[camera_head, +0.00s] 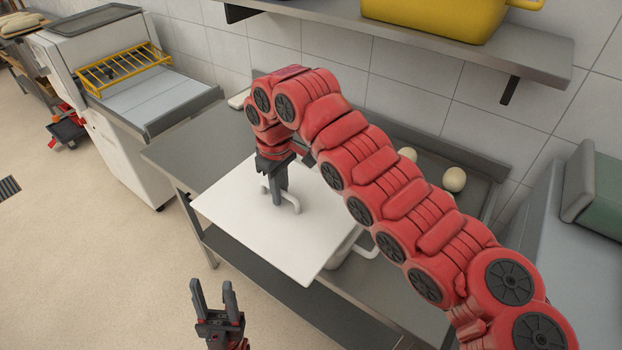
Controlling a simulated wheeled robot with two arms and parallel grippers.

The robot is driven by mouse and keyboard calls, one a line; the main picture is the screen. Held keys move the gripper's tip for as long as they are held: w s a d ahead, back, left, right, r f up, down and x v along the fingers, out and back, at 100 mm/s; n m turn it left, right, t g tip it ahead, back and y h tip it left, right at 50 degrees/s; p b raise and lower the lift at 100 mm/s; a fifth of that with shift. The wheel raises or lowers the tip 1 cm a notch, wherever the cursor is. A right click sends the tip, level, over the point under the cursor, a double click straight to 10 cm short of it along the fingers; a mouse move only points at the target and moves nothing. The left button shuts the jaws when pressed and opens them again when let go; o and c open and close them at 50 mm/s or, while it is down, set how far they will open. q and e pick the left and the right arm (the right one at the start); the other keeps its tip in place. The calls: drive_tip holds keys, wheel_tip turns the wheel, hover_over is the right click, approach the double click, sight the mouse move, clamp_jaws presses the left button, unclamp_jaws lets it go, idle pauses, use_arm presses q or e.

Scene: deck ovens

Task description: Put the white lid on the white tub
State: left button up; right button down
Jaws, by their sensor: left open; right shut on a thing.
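The white lid (308,244) is a flat square sheet with a raised loop handle. My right gripper (279,200) is shut on the lid's handle from above. The white tub (346,249) shows only as a bit of wall and a side handle below the lid's right edge; the lid and my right arm hide the rest. The lid is over the tub, but I cannot tell whether it rests on the rim all around. My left gripper (213,293) is open and empty, low in front of the table.
The steel table (178,150) has a lower shelf (262,283). Pale dough balls (454,180) lie at the back right. A wall shelf (420,42) holds a yellow container (435,17). A white machine (125,95) stands at left. Open floor (80,260) lies front left.

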sight(311, 175)
drive_tip(key=w+d+p, duration=0.1)
drive_tip(key=w+d, duration=0.1)
drive_tip(key=w+d+p, duration=0.2)
drive_tip(key=w, duration=0.1)
drive_tip(key=w+d+p, duration=0.1)
drive_tip(key=w, duration=0.2)
drive_tip(key=shift+d+f+p, duration=0.25)
drive_tip(key=shift+d+p, duration=0.05)
drive_tip(key=shift+d, duration=0.1)
drive_tip(key=shift+w+d+f, duration=0.15)
drive_tip(key=shift+w+d, duration=0.15)
drive_tip(key=shift+d, duration=0.1)
drive_tip(key=shift+d+f+p, duration=0.1)
drive_tip(key=shift+f+p, duration=0.15)
drive_tip(key=shift+p, duration=0.3)
wheel_tip(311, 175, down, 2)
drive_tip(key=shift+f+p, duration=0.2)
drive_tip(key=shift+p, duration=0.6)
drive_tip(key=shift+f, duration=0.35)
drive_tip(key=shift+f, duration=0.15)
